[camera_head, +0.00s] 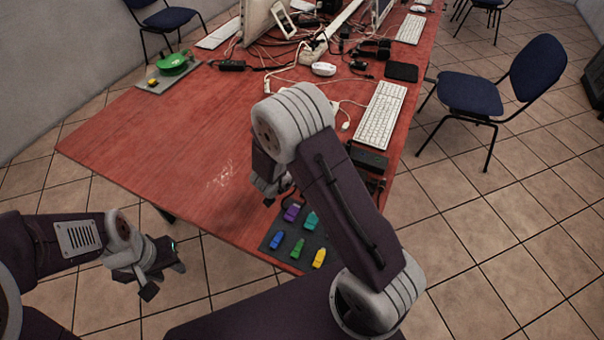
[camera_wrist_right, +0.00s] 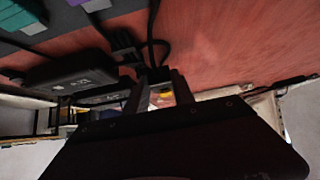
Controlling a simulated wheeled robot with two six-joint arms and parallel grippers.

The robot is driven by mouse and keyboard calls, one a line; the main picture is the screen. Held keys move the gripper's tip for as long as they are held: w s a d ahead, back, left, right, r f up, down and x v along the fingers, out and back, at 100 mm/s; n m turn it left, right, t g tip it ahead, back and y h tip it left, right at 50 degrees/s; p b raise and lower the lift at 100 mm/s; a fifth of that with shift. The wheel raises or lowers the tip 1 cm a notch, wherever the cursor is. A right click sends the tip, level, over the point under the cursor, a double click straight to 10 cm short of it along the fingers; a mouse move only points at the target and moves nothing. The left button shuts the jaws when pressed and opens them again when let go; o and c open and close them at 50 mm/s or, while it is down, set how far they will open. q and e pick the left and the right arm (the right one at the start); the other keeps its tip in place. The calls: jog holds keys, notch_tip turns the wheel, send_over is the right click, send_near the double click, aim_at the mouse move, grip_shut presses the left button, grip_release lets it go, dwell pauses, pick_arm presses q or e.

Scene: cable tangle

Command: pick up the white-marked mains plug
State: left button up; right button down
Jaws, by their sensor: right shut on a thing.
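My right gripper (camera_wrist_right: 160,93) is shut on a small black plug (camera_wrist_right: 154,75) with a black cable running from it in the right wrist view. I cannot make out a white mark on it; a small pale and yellow patch shows between the fingers. In the head view my right gripper (camera_head: 270,190) is partly hidden by my own arm, low over the red table (camera_head: 150,130), and the plug is hidden. My left gripper (camera_head: 165,280) is open and empty, off the table's front edge over the floor.
A dark mat (camera_head: 283,257) with several coloured blocks lies at the table's near corner. A black power brick (camera_wrist_right: 65,72) is close beside my right gripper. A keyboard (camera_head: 381,115) and tangled cables lie further back.

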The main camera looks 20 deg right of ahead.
jog(key=s+d+r, duration=0.6)
jog(key=r, duration=0.1)
jog(key=shift+s+p, duration=0.25)
jog(key=shift+p, duration=0.15)
jog(key=s+d+b, duration=0.1)
jog(key=b, duration=0.2)
jog(key=shift+s+d+r, duration=0.15)
jog(key=shift+s, duration=0.05)
jog(key=shift+s+d+r+b, duration=0.25)
jog(key=shift+s+r+b, duration=0.2)
jog(key=shift+r, duration=0.1)
jog(key=c, duration=1.9)
grip_release()
grip_shut()
